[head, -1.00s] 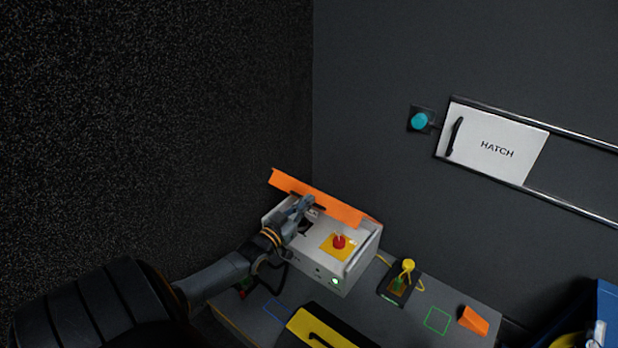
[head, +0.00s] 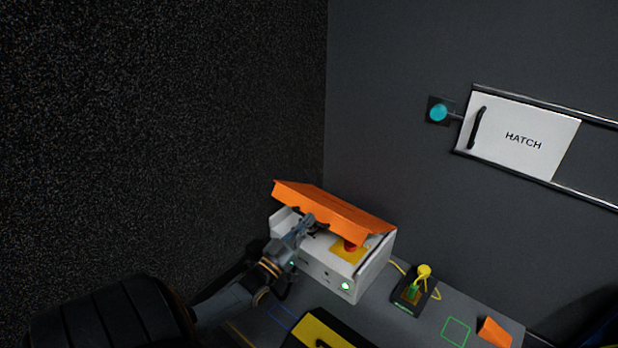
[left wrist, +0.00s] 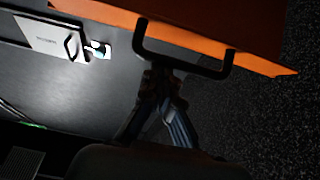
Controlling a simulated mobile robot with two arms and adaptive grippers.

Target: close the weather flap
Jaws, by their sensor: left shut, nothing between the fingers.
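The weather flap (head: 335,207) is an orange panel hinged along the back of a light grey box (head: 349,287). It is partly open, tilted forward over the box top, and its front edge stands above the red button (head: 350,246) on a yellow plate. My left gripper (head: 309,219) is shut and empty, under the flap's left part. In the left wrist view the flap (left wrist: 225,22) fills the top, with its dark handle (left wrist: 184,64) right at my left gripper's fingertips (left wrist: 160,78); I cannot tell whether they touch. My right gripper is not in view.
A yellow-topped connector (head: 423,271) stands on a dark plate right of the box. An orange wedge (head: 494,332) and a green outlined square (head: 456,331) are on the table. A white sliding hatch (head: 520,137) and a teal button (head: 438,112) are on the wall.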

